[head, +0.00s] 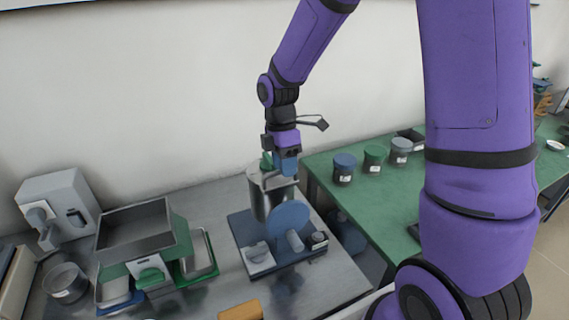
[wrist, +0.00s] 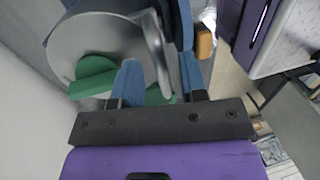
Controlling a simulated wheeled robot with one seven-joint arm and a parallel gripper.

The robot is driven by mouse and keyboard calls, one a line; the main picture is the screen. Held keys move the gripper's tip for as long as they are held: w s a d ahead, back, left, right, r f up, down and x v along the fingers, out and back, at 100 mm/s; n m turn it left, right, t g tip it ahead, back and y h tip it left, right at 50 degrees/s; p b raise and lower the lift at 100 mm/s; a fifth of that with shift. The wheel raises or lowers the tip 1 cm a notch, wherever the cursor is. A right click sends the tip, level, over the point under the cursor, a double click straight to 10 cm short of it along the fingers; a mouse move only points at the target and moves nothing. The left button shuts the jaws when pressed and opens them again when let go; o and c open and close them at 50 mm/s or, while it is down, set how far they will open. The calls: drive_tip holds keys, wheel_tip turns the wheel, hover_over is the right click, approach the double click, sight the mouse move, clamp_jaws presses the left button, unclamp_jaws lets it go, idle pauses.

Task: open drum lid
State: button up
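The metal drum (head: 262,198) stands on a dark blue base (head: 244,232), with a blue disc (head: 290,216) at its front right. My gripper (head: 287,168) is at the drum's top, fingers pointing down. In the wrist view, its two blue fingers (wrist: 163,80) stand apart over a round grey metal surface (wrist: 85,38), which seems to be the drum's top. A green part (wrist: 95,72) lies on it and runs behind the left finger; green (head: 266,160) also shows beside the gripper in the head view. A grey metal edge lies between the fingers. I cannot tell whether they touch anything.
An open grey bin (head: 135,232) and a white device (head: 58,205) stand left on the metal bench. An orange block (head: 241,311) lies near the front. Several lidded jars (head: 374,160) stand on the green table at right.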

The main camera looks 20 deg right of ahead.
clamp_jaws()
drive_tip(key=shift+w+r, duration=0.15)
